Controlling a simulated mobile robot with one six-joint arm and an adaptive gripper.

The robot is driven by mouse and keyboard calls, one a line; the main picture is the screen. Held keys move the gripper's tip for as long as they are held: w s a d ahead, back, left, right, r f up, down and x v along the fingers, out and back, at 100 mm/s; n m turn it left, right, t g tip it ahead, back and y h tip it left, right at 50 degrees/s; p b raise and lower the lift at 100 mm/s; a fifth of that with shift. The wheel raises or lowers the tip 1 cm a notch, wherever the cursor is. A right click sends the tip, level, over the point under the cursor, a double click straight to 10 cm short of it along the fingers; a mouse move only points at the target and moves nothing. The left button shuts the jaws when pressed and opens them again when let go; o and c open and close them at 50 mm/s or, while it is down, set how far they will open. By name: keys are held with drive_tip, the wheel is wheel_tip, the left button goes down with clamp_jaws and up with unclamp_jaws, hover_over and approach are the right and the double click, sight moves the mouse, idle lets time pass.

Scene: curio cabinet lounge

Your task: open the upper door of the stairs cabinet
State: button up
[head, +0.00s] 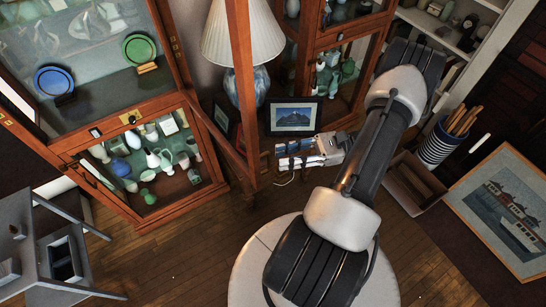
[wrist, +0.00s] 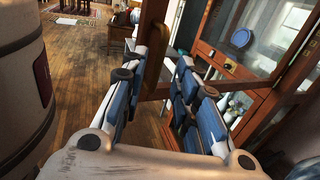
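The wooden cabinet (head: 92,135) at the left of the head view holds plates above and vases below. Its upper door (head: 243,90), a wood frame with glass, appears swung out from the cabinet's right side. My gripper (head: 277,155) is beside the free edge of this door, right of it in the head view. In the wrist view, my gripper's fingers (wrist: 166,68) are apart, and the door's brown handle (wrist: 156,52) shows between or just beyond them. I cannot tell whether they touch it. The cabinet with its blue plate (wrist: 241,38) is beyond, at the right.
A lamp (head: 242,35) and a framed picture (head: 293,116) stand behind the door. A striped pot (head: 437,143) and a large framed picture (head: 508,210) are at the right. Wooden floor (head: 185,250) is open below the cabinet.

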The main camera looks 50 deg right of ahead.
drive_tip(key=v, duration=0.7)
drive_tip(key=shift+r, duration=0.1)
